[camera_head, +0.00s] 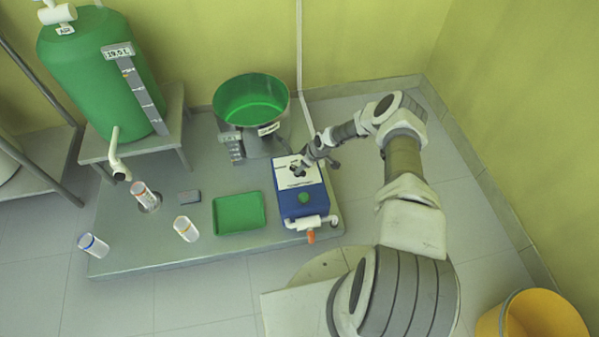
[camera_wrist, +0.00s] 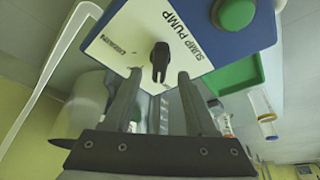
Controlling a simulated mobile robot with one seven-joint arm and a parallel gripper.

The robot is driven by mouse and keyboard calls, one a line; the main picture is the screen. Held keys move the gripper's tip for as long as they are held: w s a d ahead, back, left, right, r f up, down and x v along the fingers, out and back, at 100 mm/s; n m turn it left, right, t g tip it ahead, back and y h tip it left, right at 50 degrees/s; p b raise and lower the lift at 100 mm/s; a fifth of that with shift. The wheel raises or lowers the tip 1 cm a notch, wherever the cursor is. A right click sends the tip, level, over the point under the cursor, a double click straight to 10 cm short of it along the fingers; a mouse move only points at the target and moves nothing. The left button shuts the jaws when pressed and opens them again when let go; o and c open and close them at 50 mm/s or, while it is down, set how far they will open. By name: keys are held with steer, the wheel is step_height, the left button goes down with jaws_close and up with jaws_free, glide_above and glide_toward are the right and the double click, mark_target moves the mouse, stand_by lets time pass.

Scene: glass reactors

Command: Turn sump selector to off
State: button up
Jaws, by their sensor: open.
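The sump pump box (camera_head: 303,201) is blue with a white top panel and stands at the right of the grey platform. Its black selector knob (camera_wrist: 160,60) sits on the white panel labelled SUMP PUMP in the wrist view. A green button (camera_wrist: 236,13) is beside the panel, also seen in the head view (camera_head: 303,197). My gripper (camera_wrist: 158,82) is open, with one finger on each side of the knob's lower end in the picture. I cannot tell whether the fingers touch it. In the head view my gripper (camera_head: 312,164) is over the panel and partly hides the knob.
A green tray (camera_head: 239,213) lies left of the pump box, and a green-filled basin (camera_head: 251,101) stands behind. A green tank (camera_head: 95,75) is at the back left. Several small vials stand on or near the platform. A yellow bucket (camera_head: 530,314) is at the lower right.

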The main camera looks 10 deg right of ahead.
steer(key=shift+b+x, duration=0.55)
steer(key=shift+x, duration=1.25)
jaws_close()
